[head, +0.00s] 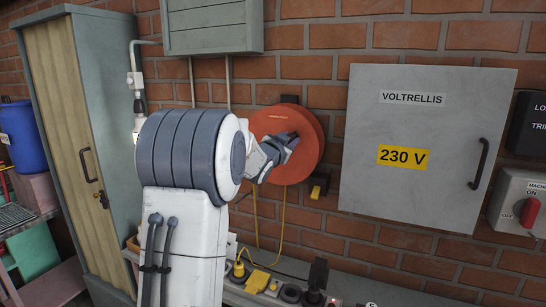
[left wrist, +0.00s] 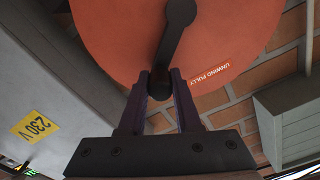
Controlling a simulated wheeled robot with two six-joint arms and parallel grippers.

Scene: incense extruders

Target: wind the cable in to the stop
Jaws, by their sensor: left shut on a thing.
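An orange cable reel (head: 308,125) is mounted on the brick wall. Its face also fills the top of the left wrist view (left wrist: 110,35), with the label "UNWIND FULLY". A dark crank arm (left wrist: 174,35) runs from its hub to a handle (left wrist: 161,92). My left gripper (head: 288,148) is at the reel's face, its fingers shut around the handle in the left wrist view. Yellow cable (head: 283,218) hangs in a loop below the reel. My left arm hides part of the cable and the reel's left side. My right gripper is not in view.
A grey "230 V" cabinet (head: 415,185) stands out from the wall on the right, near a red switch (head: 529,212). A bench (head: 340,288) below holds a yellow plug (head: 238,269) and small parts. A tall locker (head: 100,60) stands left.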

